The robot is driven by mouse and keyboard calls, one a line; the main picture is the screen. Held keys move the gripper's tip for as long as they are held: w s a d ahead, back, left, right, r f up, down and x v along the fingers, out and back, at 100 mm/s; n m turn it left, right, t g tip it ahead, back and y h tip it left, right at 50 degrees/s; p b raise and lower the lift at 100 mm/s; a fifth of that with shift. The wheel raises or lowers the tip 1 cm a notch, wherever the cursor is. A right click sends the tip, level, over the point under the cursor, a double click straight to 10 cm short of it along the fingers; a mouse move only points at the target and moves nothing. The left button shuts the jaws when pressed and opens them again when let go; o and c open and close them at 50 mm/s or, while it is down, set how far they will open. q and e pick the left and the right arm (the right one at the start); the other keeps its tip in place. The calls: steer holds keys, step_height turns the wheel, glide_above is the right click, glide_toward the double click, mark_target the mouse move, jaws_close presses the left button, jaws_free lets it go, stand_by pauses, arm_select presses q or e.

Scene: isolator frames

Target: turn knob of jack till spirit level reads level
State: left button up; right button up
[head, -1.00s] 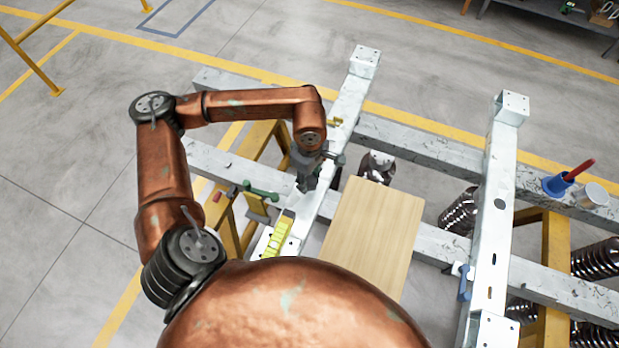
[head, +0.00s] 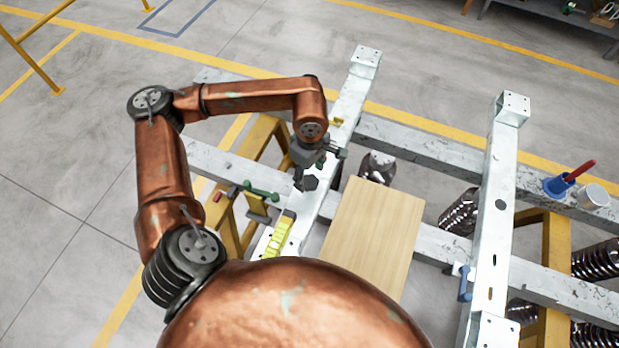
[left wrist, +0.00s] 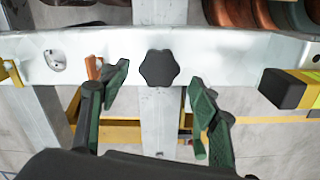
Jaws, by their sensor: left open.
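A black lobed knob (left wrist: 159,68) stands out against the pale metal beam in the left wrist view. It also shows as a dark shape in the head view (head: 310,183), just below my gripper. My left gripper (left wrist: 158,80) is open and empty; its green-padded fingers are to either side of the knob, their tips apart from it. The gripper is above the beam in the head view (head: 304,172). The yellow spirit level (head: 280,236) lies along the beam, nearer to me; its black end (left wrist: 287,89) shows at the right in the left wrist view. The bubble cannot be read. My right gripper is out of view.
A wooden board (head: 372,235) lies right of the beam (head: 352,90). A green-handled clamp (head: 262,192) is left of it. A second beam (head: 493,220), a blue holder with a red handle (head: 557,186) and a white cup (head: 594,196) are farther right.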

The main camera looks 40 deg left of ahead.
mark_target(310, 182)
arm_select(q)
step_height(310, 182, up, 9)
steer(key=shift+f, duration=0.15)
stand_by(0.5)
